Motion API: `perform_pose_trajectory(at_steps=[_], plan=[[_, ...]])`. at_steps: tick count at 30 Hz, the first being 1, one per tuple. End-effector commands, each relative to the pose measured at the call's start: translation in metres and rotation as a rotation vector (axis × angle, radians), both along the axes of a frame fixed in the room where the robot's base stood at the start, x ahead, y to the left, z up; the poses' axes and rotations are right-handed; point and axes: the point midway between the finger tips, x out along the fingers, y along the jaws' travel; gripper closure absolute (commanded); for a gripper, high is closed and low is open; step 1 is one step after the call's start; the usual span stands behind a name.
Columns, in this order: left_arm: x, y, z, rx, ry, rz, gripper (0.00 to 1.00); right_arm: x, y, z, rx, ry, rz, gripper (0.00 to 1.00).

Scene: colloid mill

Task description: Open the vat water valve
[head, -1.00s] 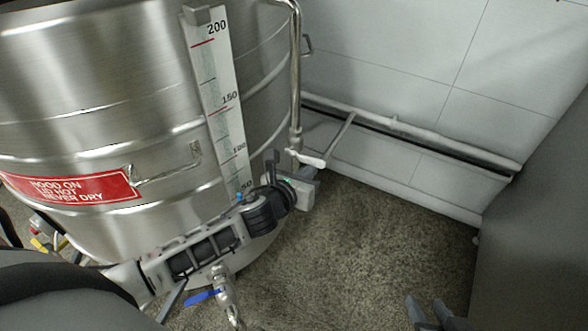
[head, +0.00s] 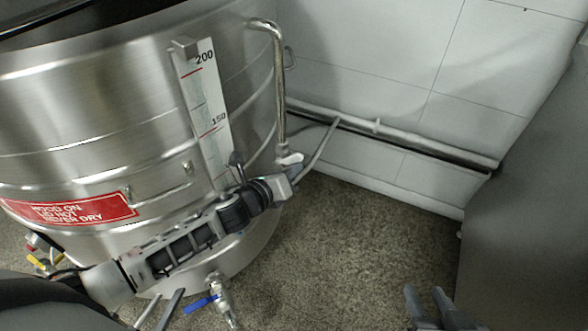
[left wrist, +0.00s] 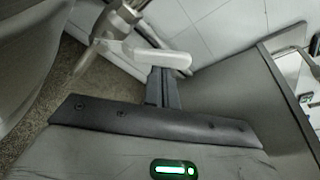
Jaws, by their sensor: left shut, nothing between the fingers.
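The water pipe (head: 280,90) runs down the side of the steel vat (head: 90,110) to a valve with a white lever handle (head: 290,159). In the left wrist view the white handle (left wrist: 163,58) sticks out to the right from the metal valve body (left wrist: 122,17). My left gripper (head: 293,172) is at the handle in the head view. Its fingers (left wrist: 161,84) are shut and empty, with their tips right by the handle's underside; I cannot tell whether they touch. My right gripper (head: 428,302) is at the bottom right with its fingers apart, far from the valve.
A blue-handled tap (head: 205,302) sits low on the vat. A white pipe (head: 400,133) runs along the tiled wall, and a grey panel (head: 525,190) stands at the right. The floor (head: 345,250) between vat and panel is clear.

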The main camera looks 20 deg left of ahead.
Motion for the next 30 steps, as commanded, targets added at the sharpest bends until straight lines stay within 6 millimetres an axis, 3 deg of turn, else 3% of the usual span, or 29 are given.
perform_pose_trajectory(at_steps=[17, 23, 26, 27, 30], plan=[[0.001, 0.0, -0.001, 0.002, -0.001, 0.002, 1.0, 0.005, 0.001, 0.004, 0.003, -0.016, 0.002, 0.64], [-0.001, -0.016, -0.024, -0.001, 0.001, 0.001, 1.0, 0.003, 0.001, -0.011, 0.002, -0.023, 0.004, 0.64], [-0.002, -0.029, -0.04, -0.002, 0.001, 0.001, 1.0, 0.004, 0.008, -0.036, 0.002, 0.022, 0.033, 0.64], [-0.015, -0.021, -0.026, 0.004, 0.001, 0.001, 1.0, 0.003, 0.007, -0.02, 0.002, 0.014, 0.029, 0.64], [-0.039, -0.013, -0.02, 0.002, 0.004, 0.0, 1.0, 0.002, 0.005, -0.012, 0.0, 0.0, 0.021, 0.64]])
